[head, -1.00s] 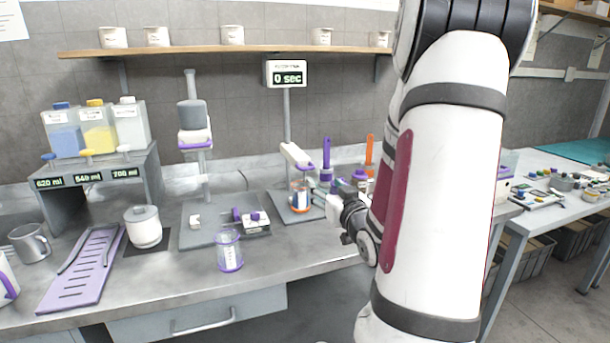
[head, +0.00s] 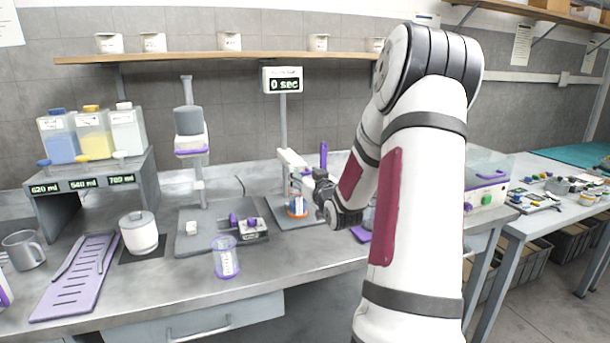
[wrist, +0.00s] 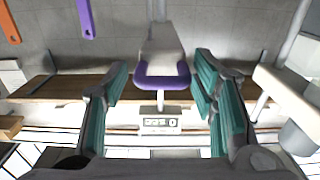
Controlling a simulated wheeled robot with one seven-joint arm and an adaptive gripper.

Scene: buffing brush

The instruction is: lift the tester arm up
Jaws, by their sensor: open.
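The tester arm (head: 291,159) is a white bar reaching forward from the post under the "0 sec" display (head: 282,80). In the wrist view, the tester arm (wrist: 162,45) has a purple U-shaped end, with the display (wrist: 160,123) below it in the picture. A small clear cup with an orange base (head: 297,209) stands under the arm on a grey plate. My gripper (head: 314,181) is at the right of the tester arm's front end. In the wrist view, my gripper (wrist: 162,76) is open, its teal-padded fingers on either side of the purple end. Contact is unclear.
A second stand with a grey cylinder (head: 188,121) is to the left. A purple-rimmed beaker (head: 226,258) stands near the bench's front edge. A purple upright tool (head: 323,155) is behind my gripper. A wall shelf (head: 210,57) with white pots runs above.

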